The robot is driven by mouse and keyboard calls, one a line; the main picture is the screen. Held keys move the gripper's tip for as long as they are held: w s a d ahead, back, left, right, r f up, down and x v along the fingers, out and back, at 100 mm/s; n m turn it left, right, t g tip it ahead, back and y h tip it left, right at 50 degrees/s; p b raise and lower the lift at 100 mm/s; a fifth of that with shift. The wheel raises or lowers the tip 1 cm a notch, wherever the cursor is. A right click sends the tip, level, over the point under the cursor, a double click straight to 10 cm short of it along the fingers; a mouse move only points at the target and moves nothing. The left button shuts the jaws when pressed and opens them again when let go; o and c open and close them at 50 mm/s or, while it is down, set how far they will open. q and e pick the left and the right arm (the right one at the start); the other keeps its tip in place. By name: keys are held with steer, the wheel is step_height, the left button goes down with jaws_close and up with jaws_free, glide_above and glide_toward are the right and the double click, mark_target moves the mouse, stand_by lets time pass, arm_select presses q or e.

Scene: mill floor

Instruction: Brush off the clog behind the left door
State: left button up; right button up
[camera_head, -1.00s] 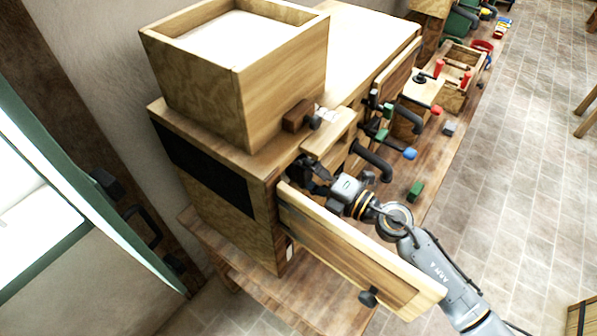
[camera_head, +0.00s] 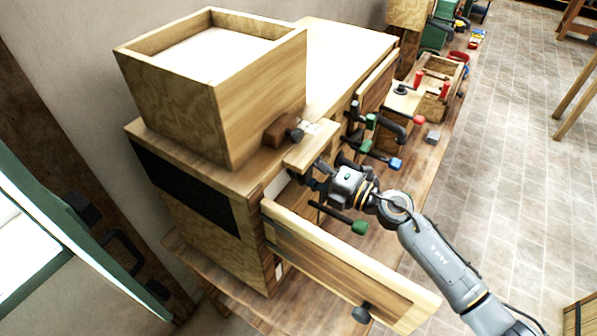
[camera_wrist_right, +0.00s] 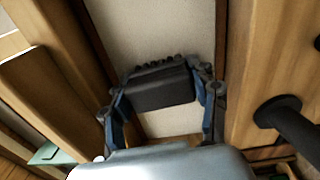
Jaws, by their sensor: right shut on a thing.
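The left door (camera_head: 345,268) is a wooden panel with a dark knob (camera_head: 362,313). It stands swung open at the front of the wooden cabinet (camera_head: 215,225). My right gripper (camera_head: 318,177) is at the opening behind this door, under a wooden ledge. In the right wrist view it is shut on a dark block, the brush (camera_wrist_right: 160,90), with a knobbly upper edge. The brush is in front of a pale surface (camera_wrist_right: 165,30) between wooden walls. I cannot make out a clog on that surface. My left gripper is not in view.
A dark rod with a green end (camera_head: 359,227) shows just below my right gripper. A dark curved handle (camera_head: 396,129) and a blue-ended rod (camera_head: 395,163) stick out farther along. An open wooden hopper (camera_head: 215,95) tops the cabinet.

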steer(key=shift+w+d+b, duration=0.45)
steer(key=shift+w+d, duration=0.1)
steer(key=shift+w, duration=0.35)
steer(key=shift+w+d, duration=0.4)
steer(key=shift+w, duration=0.2)
steer(key=shift+w+d+b, duration=0.6)
steer(key=shift+w+b, duration=0.25)
steer(key=shift+w+d, duration=0.3)
steer(key=shift+w, duration=0.2)
steer(key=shift+s+a+r+p, duration=0.15)
steer(key=shift+s+a+p, duration=0.4)
steer(key=shift+s+p, duration=0.3)
steer(key=shift+s+a+p, duration=0.5)
steer(key=shift+s, duration=0.3)
steer(key=shift+s+a+p, duration=0.7)
steer(key=shift+s+p, duration=0.2)
steer(key=shift+s, duration=0.05)
steer(key=shift+s+a, duration=0.6)
steer(key=shift+s, duration=0.3)
steer(key=shift+s+a, duration=0.5)
steer(key=shift+s, duration=0.3)
steer(key=shift+s+a, duration=0.5)
steer(key=shift+s, duration=0.25)
steer(key=shift+s+a, duration=0.5)
steer(key=shift+s, duration=0.3)
